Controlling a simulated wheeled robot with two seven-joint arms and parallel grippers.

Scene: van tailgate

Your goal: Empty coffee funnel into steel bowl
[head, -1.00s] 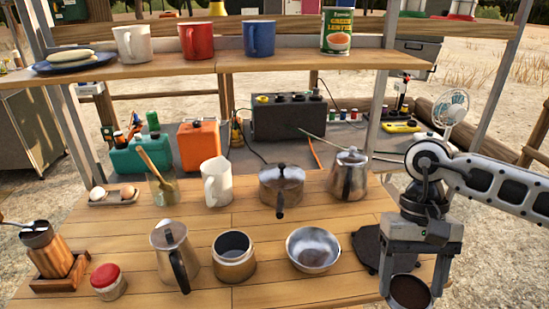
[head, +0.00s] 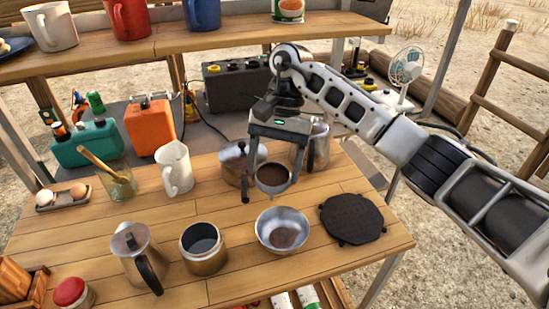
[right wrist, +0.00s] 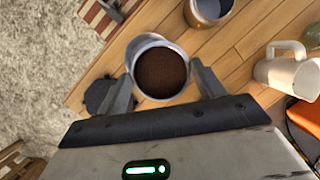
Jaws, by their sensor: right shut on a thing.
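My right gripper (head: 273,163) is shut on the metal coffee funnel (head: 273,178), which is full of dark brown grounds. The right wrist view shows the funnel (right wrist: 160,72) between the two fingers, its open top facing the camera. It is held roughly upright in the air, and appears just behind the steel bowl (head: 297,226) in the head view. The bowl stands on the table with a darker patch at its bottom; I cannot tell whether that is grounds or a reflection. My left gripper is out of view.
A dark trivet (head: 352,219) lies right of the bowl, and an open pot base (head: 203,250) stands left. A lidded pot (head: 236,163) and a kettle (head: 318,146) stand close behind the funnel. A coffee pot (head: 139,254) and a white jug (head: 175,168) are further left.

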